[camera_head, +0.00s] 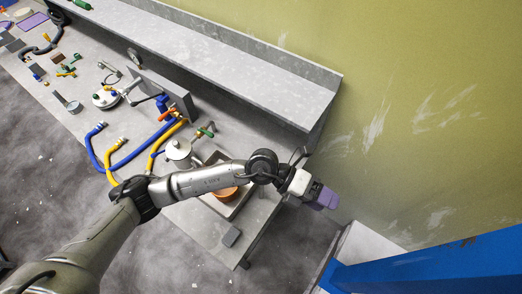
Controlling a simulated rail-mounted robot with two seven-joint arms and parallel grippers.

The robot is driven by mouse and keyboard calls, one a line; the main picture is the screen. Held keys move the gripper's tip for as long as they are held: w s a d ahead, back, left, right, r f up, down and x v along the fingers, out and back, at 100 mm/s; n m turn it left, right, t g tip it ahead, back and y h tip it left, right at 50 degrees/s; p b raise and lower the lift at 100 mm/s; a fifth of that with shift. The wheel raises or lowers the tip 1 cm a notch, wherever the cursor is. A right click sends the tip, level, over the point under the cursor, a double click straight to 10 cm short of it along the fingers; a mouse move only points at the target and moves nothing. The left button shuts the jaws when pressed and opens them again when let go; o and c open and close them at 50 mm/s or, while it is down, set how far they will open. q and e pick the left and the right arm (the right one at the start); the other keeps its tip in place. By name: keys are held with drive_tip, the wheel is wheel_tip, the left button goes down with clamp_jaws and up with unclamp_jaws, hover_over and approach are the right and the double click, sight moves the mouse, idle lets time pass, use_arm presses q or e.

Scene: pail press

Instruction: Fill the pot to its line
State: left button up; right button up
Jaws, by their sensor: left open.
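A copper-coloured pot (224,194) sits in or over a recessed grey basin (242,206) near the right end of the bench. My left forearm crosses in front and hides part of it. I cannot see a fill line or the level inside. My left gripper (322,196), with purple at its end, is beyond the bench's right end, to the right of the pot and apart from it. It is open, and I see nothing clearly held. A green-handled valve (205,131) stands on the bench behind the pot. My right gripper is not in view.
A silver round vessel (177,149) stands left of the basin. Blue (124,157) and yellow hoses (158,147) lie on the bench. A long grey shelf (230,62) overhangs the back. A blue structure (440,266) stands at lower right.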

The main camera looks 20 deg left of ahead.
use_arm(q)
drive_tip(key=w+a+f+y, duration=0.2)
drive_tip(key=w+a+y, duration=0.1)
drive_tip(key=a, duration=0.3)
drive_tip(key=w+a+f+y, duration=0.2)
drive_tip(key=w+a+y, duration=0.1)
drive_tip(key=a+y, duration=0.3)
drive_tip(key=w+a+f+t+y, duration=0.1)
drive_tip(key=w+a+f+y, duration=0.1)
drive_tip(key=w+a+y, duration=0.2)
drive_tip(key=shift+a+f+y, duration=0.2)
drive_tip(key=shift+a+y, duration=0.5)
drive_tip(key=shift+a, duration=0.85)
drive_tip(key=shift+a+f, duration=0.1)
drive_tip(key=shift+a, duration=0.15)
drive_tip(key=shift+w+a+f+b, duration=0.1)
drive_tip(key=shift+f+b, duration=0.3)
drive_tip(key=shift+b, duration=0.1)
wheel_tip(320, 180, down, 8)
drive_tip(key=b, duration=0.4)
drive_tip(key=shift+r, duration=0.2)
drive_tip(key=shift+c, duration=0.6)
drive_tip(key=c, duration=0.4)
